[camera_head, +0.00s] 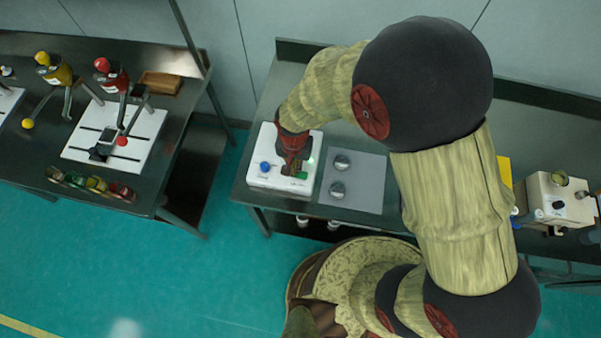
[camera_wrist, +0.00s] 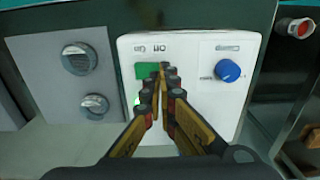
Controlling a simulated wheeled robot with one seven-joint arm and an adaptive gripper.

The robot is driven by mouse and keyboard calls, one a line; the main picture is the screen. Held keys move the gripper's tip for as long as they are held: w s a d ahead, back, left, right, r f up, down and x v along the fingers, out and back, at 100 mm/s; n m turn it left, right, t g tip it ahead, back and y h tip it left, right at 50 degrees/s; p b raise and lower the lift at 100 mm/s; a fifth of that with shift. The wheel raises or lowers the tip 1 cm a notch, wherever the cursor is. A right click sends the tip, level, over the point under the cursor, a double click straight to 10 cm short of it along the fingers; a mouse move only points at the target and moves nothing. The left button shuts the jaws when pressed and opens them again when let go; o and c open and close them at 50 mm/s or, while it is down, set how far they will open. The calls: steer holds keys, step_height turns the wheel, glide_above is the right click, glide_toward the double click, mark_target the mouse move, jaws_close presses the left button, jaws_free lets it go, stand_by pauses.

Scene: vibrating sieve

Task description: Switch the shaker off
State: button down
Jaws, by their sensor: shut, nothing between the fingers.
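The shaker's white control box (camera_head: 267,178) sits at the left end of the middle bench; its panel (camera_wrist: 205,105) fills the middle of the wrist view. A green rocker switch (camera_wrist: 146,71) lies under upside-down "On" and "Off" labels; its right part is hidden behind my fingertips. A green light (camera_wrist: 136,100) glows beside my fingers. A blue knob (camera_wrist: 228,70) is to the right of the switch. My gripper (camera_wrist: 163,69) is shut and empty, its tips at the "Off" side of the switch; whether they touch is unclear. It also shows over the box in the head view (camera_head: 292,172).
A grey plate (camera_head: 368,197) with two round metal knobs (camera_wrist: 78,59) lies beside the box. A red button (camera_wrist: 300,28) is at the wrist view's right edge. A left table holds a white board (camera_head: 85,147). A beige device (camera_head: 560,205) stands at the right.

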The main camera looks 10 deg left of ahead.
steer(key=shift+f+b, duration=0.6)
steer(key=shift+f, duration=0.4)
stand_by(0.4)
steer(key=shift+r+p, duration=2.45)
steer(key=shift+r, duration=1.1)
